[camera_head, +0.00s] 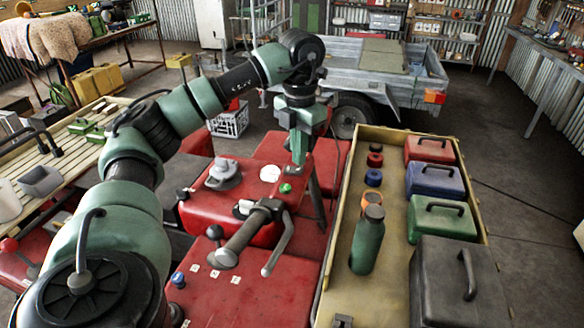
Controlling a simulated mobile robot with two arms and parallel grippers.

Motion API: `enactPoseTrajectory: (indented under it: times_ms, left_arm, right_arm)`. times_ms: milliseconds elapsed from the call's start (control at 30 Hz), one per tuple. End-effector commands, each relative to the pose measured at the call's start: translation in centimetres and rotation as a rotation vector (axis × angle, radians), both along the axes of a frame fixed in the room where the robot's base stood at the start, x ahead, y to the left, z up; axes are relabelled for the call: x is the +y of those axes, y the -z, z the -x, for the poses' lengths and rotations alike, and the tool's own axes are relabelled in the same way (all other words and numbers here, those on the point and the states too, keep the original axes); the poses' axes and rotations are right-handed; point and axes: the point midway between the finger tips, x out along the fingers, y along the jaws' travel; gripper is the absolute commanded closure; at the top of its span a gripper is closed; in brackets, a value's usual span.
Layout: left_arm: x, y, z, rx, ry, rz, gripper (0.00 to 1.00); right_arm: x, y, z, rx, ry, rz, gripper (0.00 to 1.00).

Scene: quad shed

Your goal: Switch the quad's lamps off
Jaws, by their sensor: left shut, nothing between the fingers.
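The red quad (240,298) fills the lower middle of the head view, with a handlebar grip (240,240) and a lever (278,245). A small pale switch housing (244,208) sits beside the grip. A green button (286,188) and a round white dial (270,173) are on the red body. Small white labelled spots (214,274) and a blue knob (178,279) are nearer me. I cannot tell which part works the lamps, nor whether they are lit. My left gripper (298,162) points down, shut and empty, just above the green button. My right gripper is out of view.
A tan tray (332,268) to the right holds a green bottle (367,240), several coloured cases and a dark box (455,285). A slatted rack (30,160) lies left. A grey trailer (350,75) stands behind. Floor is clear at far right.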

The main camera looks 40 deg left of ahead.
Motion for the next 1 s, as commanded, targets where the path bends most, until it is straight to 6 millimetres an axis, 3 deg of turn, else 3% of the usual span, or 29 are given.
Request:
enactPoseTrajectory:
  times_ms: [1000]
  left_arm:
    - [0.0,1.0,0.0,-0.001,0.0,0.0,1.0]
  right_arm:
    - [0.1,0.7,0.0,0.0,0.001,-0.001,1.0]
